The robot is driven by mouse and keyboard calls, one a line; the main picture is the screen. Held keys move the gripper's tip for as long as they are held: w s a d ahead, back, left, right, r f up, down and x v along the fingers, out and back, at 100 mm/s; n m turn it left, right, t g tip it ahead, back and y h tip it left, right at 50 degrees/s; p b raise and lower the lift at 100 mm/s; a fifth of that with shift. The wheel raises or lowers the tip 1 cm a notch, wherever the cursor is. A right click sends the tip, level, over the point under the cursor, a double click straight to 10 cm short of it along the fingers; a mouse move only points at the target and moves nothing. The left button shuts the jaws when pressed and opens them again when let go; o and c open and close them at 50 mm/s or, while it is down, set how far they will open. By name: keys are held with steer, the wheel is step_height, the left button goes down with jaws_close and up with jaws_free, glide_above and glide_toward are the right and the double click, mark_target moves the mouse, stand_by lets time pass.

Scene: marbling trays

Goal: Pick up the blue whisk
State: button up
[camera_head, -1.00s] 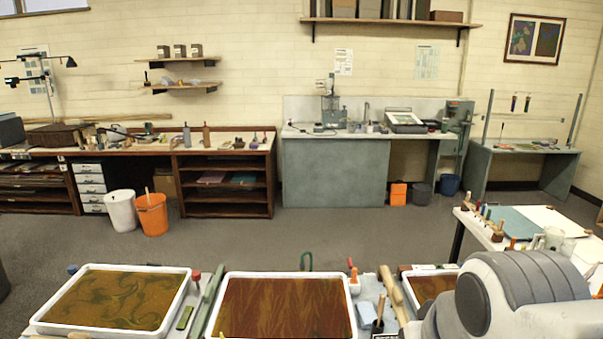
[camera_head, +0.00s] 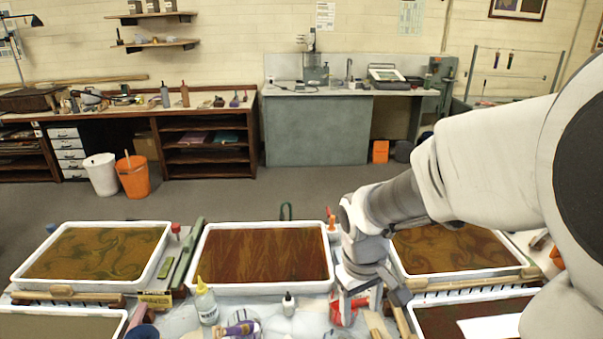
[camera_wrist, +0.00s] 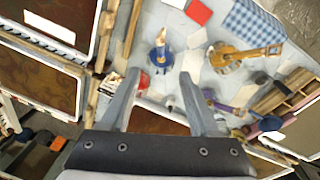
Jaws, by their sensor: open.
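My gripper (camera_wrist: 160,75) is open and empty, its two fingers spread and pointing at the work table. In the wrist view a small blue item with a pale and orange top (camera_wrist: 160,42), possibly the blue whisk, shows just beyond the gap between the fingertips. It looks apart from both fingers. In the head view my gripper (camera_head: 360,302) hangs over the table to the right of the middle tray. I cannot make out the blue whisk with certainty in the head view; my arm hides part of the table.
The middle tray (camera_head: 193,262) and the right tray (camera_head: 455,272) flank my gripper. A red item (camera_wrist: 141,80) lies by the left finger. A yellow-tipped bottle (camera_head: 206,305), a purple-handled tool (camera_head: 238,329) and a small white bottle (camera_head: 288,304) stand or lie in front of the middle tray.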

steer(key=shift+n+g, duration=0.3)
steer(key=shift+w+d+f+b, duration=0.3)
steer(key=shift+f+b, duration=0.35)
steer(key=shift+f, duration=2.85)
steer(key=shift+w+d+f+b, duration=0.1)
steer(key=shift+w+f+b, duration=0.45)
steer(key=shift+f, duration=2.95)
steer(key=shift+w+d+f+b, duration=0.25)
steer(key=shift+f+b, duration=0.45)
steer(key=shift+f, duration=2.8)
jaws_close()
